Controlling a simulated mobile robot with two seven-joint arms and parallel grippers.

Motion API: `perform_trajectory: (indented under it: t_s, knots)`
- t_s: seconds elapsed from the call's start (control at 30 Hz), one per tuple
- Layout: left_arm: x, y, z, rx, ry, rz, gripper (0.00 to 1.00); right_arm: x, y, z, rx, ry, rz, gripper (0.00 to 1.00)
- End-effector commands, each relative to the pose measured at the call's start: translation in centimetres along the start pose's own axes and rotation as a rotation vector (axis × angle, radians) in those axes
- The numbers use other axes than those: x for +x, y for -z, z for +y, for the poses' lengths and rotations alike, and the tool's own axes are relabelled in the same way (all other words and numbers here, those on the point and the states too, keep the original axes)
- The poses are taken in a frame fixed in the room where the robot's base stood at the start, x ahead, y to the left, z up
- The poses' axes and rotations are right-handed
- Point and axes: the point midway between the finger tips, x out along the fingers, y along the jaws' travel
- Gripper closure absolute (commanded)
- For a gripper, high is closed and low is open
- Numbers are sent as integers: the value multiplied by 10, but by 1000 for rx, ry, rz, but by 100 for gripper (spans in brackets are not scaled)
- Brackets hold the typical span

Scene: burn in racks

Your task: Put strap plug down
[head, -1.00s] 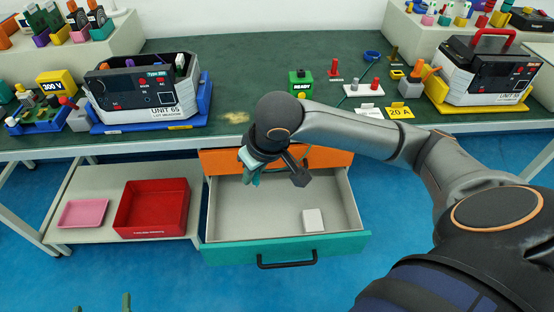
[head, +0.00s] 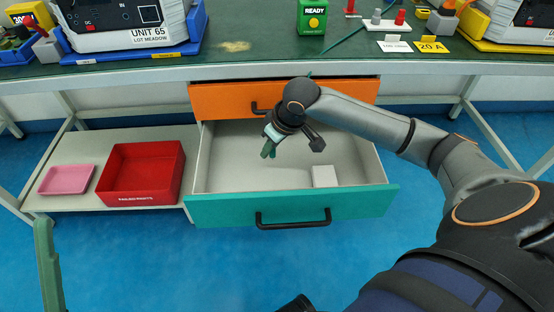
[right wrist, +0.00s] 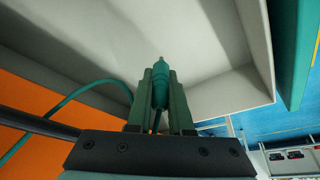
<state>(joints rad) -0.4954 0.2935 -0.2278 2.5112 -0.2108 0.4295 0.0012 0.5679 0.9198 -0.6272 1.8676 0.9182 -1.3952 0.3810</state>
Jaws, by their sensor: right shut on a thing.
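The teal strap plug (right wrist: 160,85) is held between the green fingers of my right gripper (right wrist: 160,100), with its tip pointing away from the wrist. In the head view my right gripper (head: 268,150) hangs over the back left part of the open teal drawer (head: 220,209). A thin teal cable (right wrist: 62,104) runs past the orange drawer front in the wrist view. A green finger of my left gripper (head: 48,265) shows at the lower left; its jaw opening is not clear.
A white block (head: 324,176) lies at the drawer's right; the rest of its floor looks clear. The orange drawer (head: 225,100) is above. A red bin (head: 140,197) and a pink tray (head: 67,180) sit on the left shelf. The bench edge (head: 150,75) runs behind.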

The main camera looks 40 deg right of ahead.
Motion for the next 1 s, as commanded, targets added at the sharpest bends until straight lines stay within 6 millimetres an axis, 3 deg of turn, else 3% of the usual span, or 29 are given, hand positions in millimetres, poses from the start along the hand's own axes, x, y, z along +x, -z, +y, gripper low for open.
perform_trajectory:
  t_s: [0.1,0.33,0.53,0.97,1.0]
  knots:
    - [-10,-10,6,-18,-1,-3,0,25,-11,0,1,0,-4,100]
    - [-17,-18,10,-37,-3,-9,0,46,-20,0,0,0,-3,100]
    - [-29,-31,18,-55,-6,-18,0,77,-33,-1,0,1,-4,100]
    - [-26,-28,16,-56,-7,-19,0,80,-34,-1,0,1,-2,100]
    - [-27,-29,17,-56,-7,-19,0,80,-34,-1,0,0,-2,77]
